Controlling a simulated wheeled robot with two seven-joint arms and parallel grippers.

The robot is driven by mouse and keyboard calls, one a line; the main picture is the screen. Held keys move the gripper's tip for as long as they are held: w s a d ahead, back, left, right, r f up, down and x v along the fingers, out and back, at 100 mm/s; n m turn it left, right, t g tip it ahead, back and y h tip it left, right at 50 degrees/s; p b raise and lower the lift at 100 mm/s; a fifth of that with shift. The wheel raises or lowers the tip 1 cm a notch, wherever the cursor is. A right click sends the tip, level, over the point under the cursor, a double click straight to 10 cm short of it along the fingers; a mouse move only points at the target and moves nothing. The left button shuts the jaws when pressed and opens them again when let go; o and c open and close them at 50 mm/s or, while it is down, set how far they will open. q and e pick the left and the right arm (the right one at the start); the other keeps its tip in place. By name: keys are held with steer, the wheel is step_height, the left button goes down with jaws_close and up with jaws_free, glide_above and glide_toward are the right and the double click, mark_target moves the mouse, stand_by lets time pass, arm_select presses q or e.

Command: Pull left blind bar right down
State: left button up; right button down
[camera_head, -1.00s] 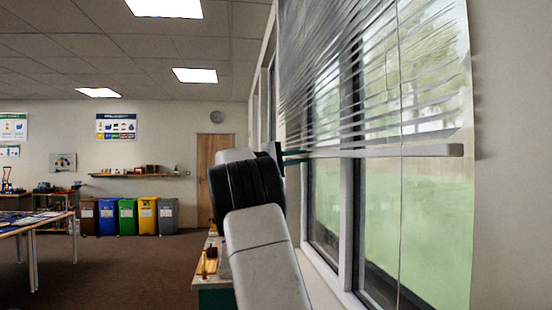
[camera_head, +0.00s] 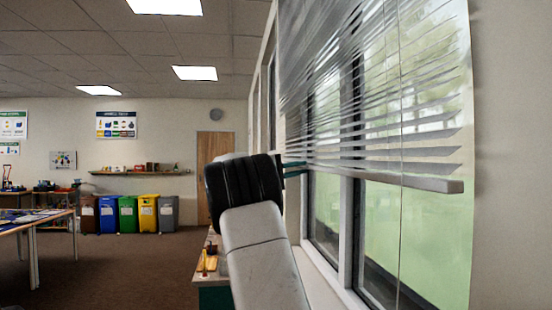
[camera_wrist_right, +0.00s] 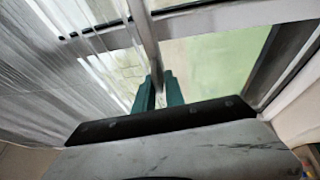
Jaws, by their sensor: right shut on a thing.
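The blind bar (camera_head: 420,182) is a long pale rail hanging below the slats (camera_head: 390,125) in the head view. It tilts, with its right end lower than its left. My right gripper (camera_head: 294,169), with teal fingers, is shut on the bar's left end; my dark wrist joint hides part of it. My left gripper is not in view.
The window panes (camera_head: 440,230) and frame stand close on the right. A wooden cabinet top with small items (camera_head: 208,262) is below my arm. Colored bins (camera_head: 127,214) and a table (camera_head: 35,222) are far left, with open carpet between.

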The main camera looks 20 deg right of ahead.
step_height(320, 180, down, 41)
steer(key=c, duration=1.6)
jaws_free()
steer(key=shift+o, duration=0.2)
steer(key=s+a+f, duration=0.1)
steer(key=a, duration=0.6)
steer(key=shift+a, duration=0.35)
steer(key=shift+s, duration=0.15)
